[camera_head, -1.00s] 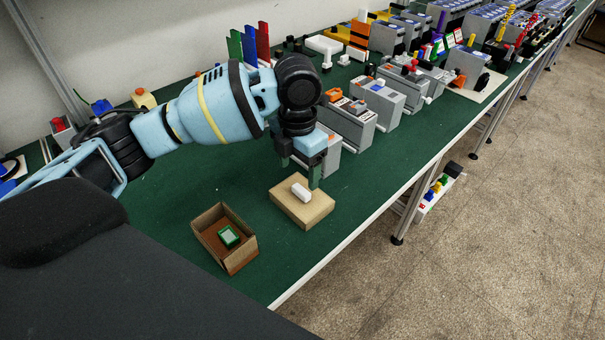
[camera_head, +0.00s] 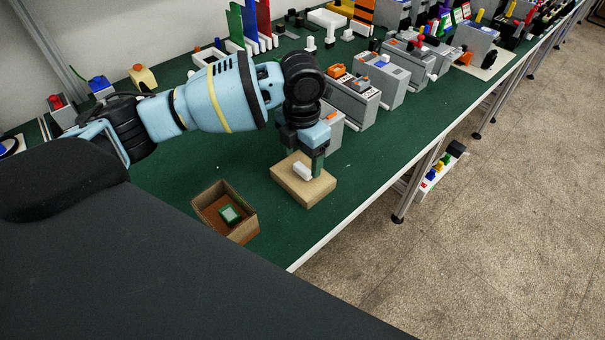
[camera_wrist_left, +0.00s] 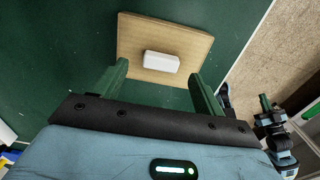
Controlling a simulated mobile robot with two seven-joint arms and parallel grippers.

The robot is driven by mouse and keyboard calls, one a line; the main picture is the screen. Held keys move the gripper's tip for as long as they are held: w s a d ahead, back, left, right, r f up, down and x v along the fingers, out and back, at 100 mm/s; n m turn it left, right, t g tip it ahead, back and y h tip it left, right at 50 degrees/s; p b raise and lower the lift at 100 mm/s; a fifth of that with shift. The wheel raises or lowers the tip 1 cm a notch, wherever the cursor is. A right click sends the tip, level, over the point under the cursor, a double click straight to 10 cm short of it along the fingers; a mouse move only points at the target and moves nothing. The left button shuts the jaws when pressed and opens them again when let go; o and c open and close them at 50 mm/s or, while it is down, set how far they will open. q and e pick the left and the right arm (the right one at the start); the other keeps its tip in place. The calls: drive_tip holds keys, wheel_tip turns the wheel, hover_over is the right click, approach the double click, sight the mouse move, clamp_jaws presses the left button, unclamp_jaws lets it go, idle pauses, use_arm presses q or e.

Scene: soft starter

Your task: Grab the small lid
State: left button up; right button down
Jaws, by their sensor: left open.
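The small lid looks to be the white oblong block (camera_head: 302,171) lying on a wooden board (camera_head: 316,194) on the green table; it also shows in the left wrist view (camera_wrist_left: 161,61). My left gripper (camera_head: 305,162) is open just above the board, close to the white block. In the left wrist view its two green fingers (camera_wrist_left: 158,75) stand apart, with the white block between and slightly beyond their tips. I cannot tell whether the fingers touch the block.
An open cardboard box (camera_head: 245,229) with a green-and-white piece (camera_head: 230,214) inside stands to the left of the board. Grey device housings (camera_head: 350,102) line the table behind the gripper. The table's front edge runs close to the board. The green surface around the box is clear.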

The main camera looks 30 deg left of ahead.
sight(303, 168)
use_arm(q)
drive_tip(key=shift+w+f, duration=0.1)
drive_tip(key=shift+f, duration=1.45)
drive_tip(key=shift+d, duration=0.1)
drive_tip(key=c, duration=1.1)
drive_tip(key=shift+o, duration=0.2)
drive_tip(key=shift+r, duration=0.1)
drive_tip(key=shift+r, duration=0.45)
wheel_tip(303, 168, up, 2)
drive_tip(key=shift+r, duration=0.1)
drive_tip(key=s+d+r, duration=0.1)
drive_tip(key=s+d, duration=1)
drive_tip(key=shift+d+r, duration=0.35)
drive_tip(key=shift+d, duration=0.05)
